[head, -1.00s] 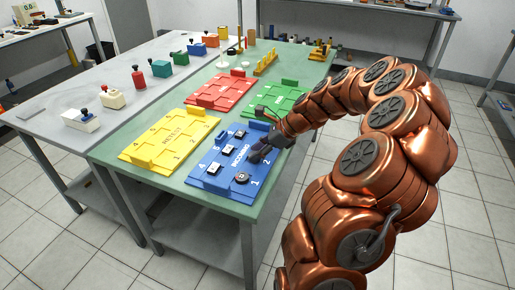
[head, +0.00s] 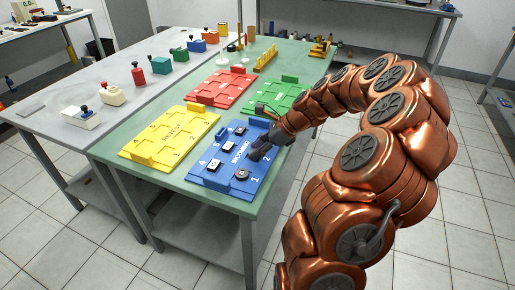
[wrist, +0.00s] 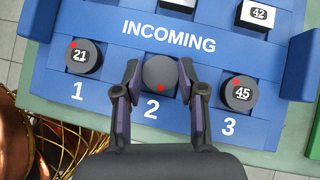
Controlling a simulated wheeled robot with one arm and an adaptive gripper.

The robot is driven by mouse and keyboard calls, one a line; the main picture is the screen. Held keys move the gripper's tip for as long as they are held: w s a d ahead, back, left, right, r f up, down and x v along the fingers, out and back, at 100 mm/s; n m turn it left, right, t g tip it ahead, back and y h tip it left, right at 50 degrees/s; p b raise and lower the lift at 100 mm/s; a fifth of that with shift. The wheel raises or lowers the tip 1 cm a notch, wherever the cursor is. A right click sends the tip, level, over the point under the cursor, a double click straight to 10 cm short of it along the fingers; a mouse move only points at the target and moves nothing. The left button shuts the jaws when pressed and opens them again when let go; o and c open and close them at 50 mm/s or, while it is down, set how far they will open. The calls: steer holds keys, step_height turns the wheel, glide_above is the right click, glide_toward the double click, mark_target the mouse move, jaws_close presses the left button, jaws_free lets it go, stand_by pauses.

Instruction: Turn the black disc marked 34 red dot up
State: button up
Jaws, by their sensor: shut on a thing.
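A dark disc (wrist: 159,71) sits at place 2 of the blue INCOMING tray (wrist: 100,112), between the two fingers of my gripper (wrist: 159,64) in the wrist view. My gripper is shut on it from both sides. A red dot shows near the disc's lower edge. No number shows on the part I see, so I cannot read whether it is 34. In the head view my gripper (head: 259,151) is low over the right side of the blue tray (head: 222,181), and its fingers hide the held disc.
Disc 21 (wrist: 82,57) stands at place 1 and disc 45 (wrist: 239,94) at place 3, both close beside my fingers. A square piece marked 42 (wrist: 257,14) lies farther back. Yellow (head: 168,140), red (head: 222,88) and green (head: 284,98) trays share the table.

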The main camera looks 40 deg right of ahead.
steer(key=o, duration=1.2)
steer(key=c, duration=0.5)
steer(key=shift+r+p, duration=1.85)
steer(key=shift+r, duration=0.4)
